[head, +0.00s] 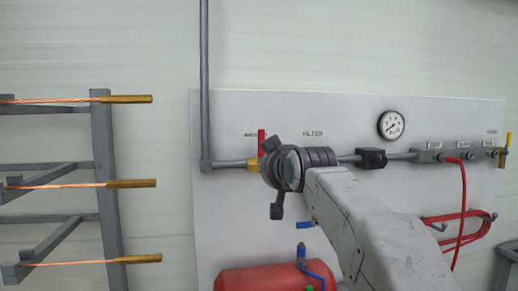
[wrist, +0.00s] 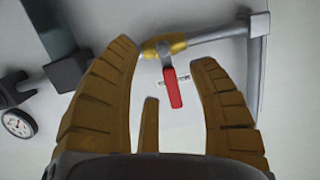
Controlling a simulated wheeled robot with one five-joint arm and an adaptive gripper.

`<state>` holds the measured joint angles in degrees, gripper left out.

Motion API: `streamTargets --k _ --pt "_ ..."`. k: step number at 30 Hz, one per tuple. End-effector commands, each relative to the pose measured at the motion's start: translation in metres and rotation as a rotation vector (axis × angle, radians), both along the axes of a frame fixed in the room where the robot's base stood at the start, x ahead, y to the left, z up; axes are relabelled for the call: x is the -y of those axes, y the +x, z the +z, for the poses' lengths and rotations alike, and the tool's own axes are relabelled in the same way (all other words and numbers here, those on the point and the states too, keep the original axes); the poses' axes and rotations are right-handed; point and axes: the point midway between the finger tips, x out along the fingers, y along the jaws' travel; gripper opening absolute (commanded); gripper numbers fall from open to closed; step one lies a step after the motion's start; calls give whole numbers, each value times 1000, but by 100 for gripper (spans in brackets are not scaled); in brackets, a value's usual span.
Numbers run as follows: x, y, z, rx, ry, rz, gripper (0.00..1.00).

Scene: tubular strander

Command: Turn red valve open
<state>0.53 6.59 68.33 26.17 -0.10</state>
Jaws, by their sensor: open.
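The red valve handle (head: 261,139) stands upright in the head view, across the horizontal pipe. Its brass body (head: 252,165) sits on the pipe, partly hidden behind my wrist. My gripper (wrist: 163,56) is open around the handle, with a gap on both sides. The left fingertip is close to the brass body; I cannot tell whether it touches. In the head view my wrist hides the fingers.
A grey pipe (head: 204,80) comes down to an elbow left of the valve. A round gauge (head: 391,125) and a dark filter block (head: 371,158) are to the right. A red tank (head: 275,279) is below. A rack (head: 105,170) with copper rods stands at the left.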

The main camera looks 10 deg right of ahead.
Motion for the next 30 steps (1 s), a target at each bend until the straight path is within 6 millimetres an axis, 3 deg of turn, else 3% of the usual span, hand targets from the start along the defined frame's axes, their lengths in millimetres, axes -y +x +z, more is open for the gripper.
streamTargets --k 1,3,9,24,30 --pt "0 -1 21 61 -1 0 54" --pt "0 -1 38 119 0 0 54" --pt "0 4 54 187 0 0 54" --pt "0 59 56 192 0 0 54" --pt "0 71 55 193 0 1 54"
